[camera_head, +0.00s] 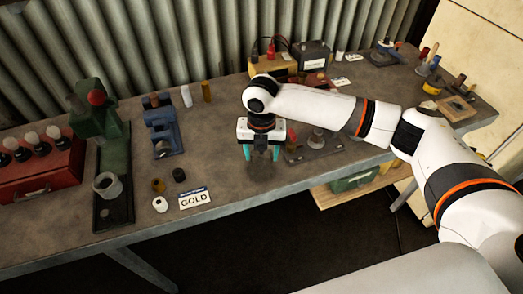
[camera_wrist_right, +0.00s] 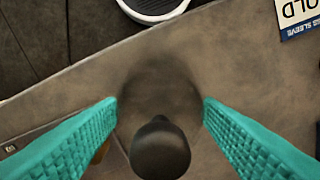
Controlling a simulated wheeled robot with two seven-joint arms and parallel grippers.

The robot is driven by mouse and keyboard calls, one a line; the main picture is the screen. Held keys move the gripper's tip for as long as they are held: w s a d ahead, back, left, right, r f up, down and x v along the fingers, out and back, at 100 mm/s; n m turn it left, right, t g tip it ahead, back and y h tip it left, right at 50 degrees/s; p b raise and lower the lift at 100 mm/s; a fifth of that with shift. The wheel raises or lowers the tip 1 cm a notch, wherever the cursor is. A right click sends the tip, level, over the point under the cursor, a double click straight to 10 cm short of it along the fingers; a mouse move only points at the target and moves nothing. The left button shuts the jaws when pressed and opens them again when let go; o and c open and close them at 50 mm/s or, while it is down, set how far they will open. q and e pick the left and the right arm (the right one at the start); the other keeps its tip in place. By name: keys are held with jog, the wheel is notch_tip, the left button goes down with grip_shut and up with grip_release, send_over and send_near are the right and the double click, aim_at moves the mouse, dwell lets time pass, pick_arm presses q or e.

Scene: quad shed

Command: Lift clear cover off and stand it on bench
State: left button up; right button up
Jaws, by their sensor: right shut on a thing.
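My right gripper (camera_head: 263,152) is over the bench near its front edge, with its teal fingers pointing down. In the right wrist view, the fingers (camera_wrist_right: 160,108) stand well apart, one on each side of a faint, darkish round shape. I take this as the clear cover (camera_wrist_right: 160,78), and the gripper is shut on it. The cover is barely visible in the head view, just below the fingertips. Whether its base touches the bench cannot be told. A black rounded knob (camera_wrist_right: 160,148) shows between the fingers. My left gripper is not in view.
A grey-based fixture (camera_head: 318,143) stands close right of the gripper. Bare bench lies left of the gripper.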

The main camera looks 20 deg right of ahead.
jog(key=shift+f, duration=0.25)
jog(key=o, duration=1.4)
jog(key=shift+r+p, duration=0.1)
jog(key=shift+p, duration=0.2)
jog(key=shift+r+p, duration=2.9)
jog(key=shift+p, duration=0.05)
